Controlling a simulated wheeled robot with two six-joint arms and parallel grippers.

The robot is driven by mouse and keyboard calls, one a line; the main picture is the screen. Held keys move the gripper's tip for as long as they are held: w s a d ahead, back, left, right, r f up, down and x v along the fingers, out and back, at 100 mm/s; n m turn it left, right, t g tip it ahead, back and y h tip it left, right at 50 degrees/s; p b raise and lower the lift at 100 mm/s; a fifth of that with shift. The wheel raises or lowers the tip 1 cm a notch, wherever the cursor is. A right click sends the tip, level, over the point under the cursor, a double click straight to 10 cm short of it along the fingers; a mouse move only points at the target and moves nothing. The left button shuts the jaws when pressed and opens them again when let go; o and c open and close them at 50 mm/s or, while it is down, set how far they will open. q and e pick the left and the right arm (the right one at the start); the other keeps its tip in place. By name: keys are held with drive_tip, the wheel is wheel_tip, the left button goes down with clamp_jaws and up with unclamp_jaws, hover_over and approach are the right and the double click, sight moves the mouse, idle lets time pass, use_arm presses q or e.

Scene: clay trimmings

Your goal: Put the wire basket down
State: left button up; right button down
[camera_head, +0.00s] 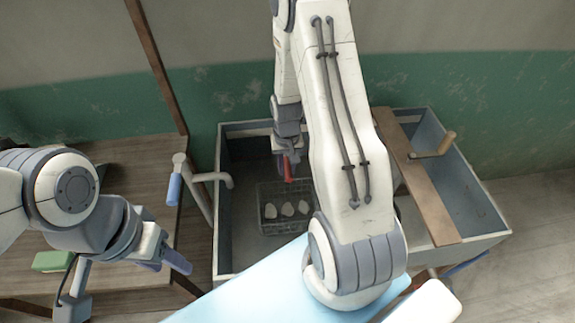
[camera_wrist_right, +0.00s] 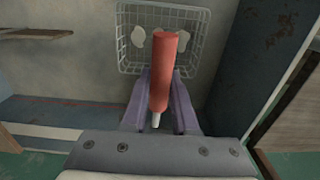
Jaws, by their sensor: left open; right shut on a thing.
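The wire basket (camera_head: 266,226) is inside the left part of the grey trough (camera_head: 222,245), with pale clay pieces (camera_head: 288,208) lying in it. It also shows in the right wrist view (camera_wrist_right: 197,38). My right gripper (camera_head: 288,160) is shut on the basket's red handle (camera_wrist_right: 164,60), between its two purple-grey fingers. Whether the basket's bottom touches the trough floor I cannot tell. My right arm hides part of the trough. My left gripper (camera_head: 164,260) is open and empty, left of the trough over the wooden table (camera_head: 130,160).
A wooden board (camera_head: 425,195) lies across the trough, right of my right arm. A wooden-handled thing (camera_head: 446,143) is at the trough's right part. A pipe with a blue grip (camera_head: 174,187) stands at its left edge. A green block (camera_head: 52,261) lies on the table.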

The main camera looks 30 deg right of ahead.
drive_tip(key=shift+f, duration=0.15)
drive_tip(key=c, duration=0.7)
unclamp_jaws()
